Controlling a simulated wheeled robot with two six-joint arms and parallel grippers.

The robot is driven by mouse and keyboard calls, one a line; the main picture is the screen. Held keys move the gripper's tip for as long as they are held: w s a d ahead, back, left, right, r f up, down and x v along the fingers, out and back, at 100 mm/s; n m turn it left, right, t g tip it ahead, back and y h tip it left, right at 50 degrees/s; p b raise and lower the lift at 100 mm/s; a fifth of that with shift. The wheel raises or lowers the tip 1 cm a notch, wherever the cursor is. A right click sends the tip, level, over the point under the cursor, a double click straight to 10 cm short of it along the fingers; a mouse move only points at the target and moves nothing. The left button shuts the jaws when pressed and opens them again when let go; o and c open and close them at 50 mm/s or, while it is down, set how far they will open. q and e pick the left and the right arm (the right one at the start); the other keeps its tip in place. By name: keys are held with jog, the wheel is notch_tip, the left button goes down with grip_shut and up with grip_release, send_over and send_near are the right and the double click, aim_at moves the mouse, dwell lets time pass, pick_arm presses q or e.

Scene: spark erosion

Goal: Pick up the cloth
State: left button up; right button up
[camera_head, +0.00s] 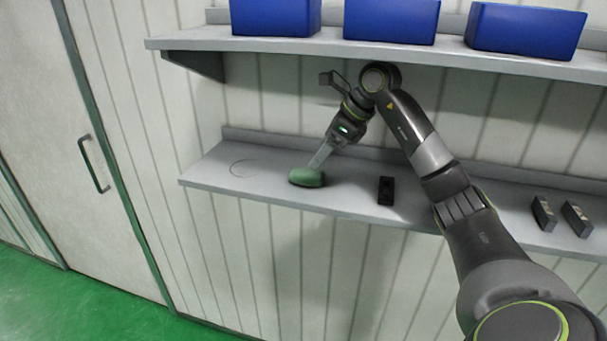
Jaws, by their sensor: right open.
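A green, rounded bundle that looks like the cloth (306,178) lies on the lower shelf, near its front edge and left of the middle. My right gripper (318,164) reaches down to it from above and slightly right. The jaws are open, with the fingertips at the cloth's upper edge. I cannot tell whether they touch it, and the jaws are seen nearly edge-on. My left gripper is not in view.
The lower shelf (345,200) also holds a small black block (386,190) and two dark grey blocks (543,213) at the right. A faint circle marks its left part, which is otherwise clear. An upper shelf (400,52) with blue bins (390,18) overhangs.

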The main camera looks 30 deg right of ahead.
aim_at(308, 172)
jog(key=shift+w+a+f, duration=0.1)
jog(key=shift+a+f, duration=0.1)
jog(key=shift+f, duration=0.25)
jog(key=shift+w+a+f, duration=0.1)
jog(key=shift+a+f, duration=0.05)
jog(key=shift+f, duration=0.25)
jog(key=x, duration=0.5)
jog(key=shift+d, duration=0.2)
jog(key=shift+s, duration=0.1)
jog(key=shift+c, duration=0.8)
jog(key=c, duration=0.9)
jog(key=shift+r, duration=0.1)
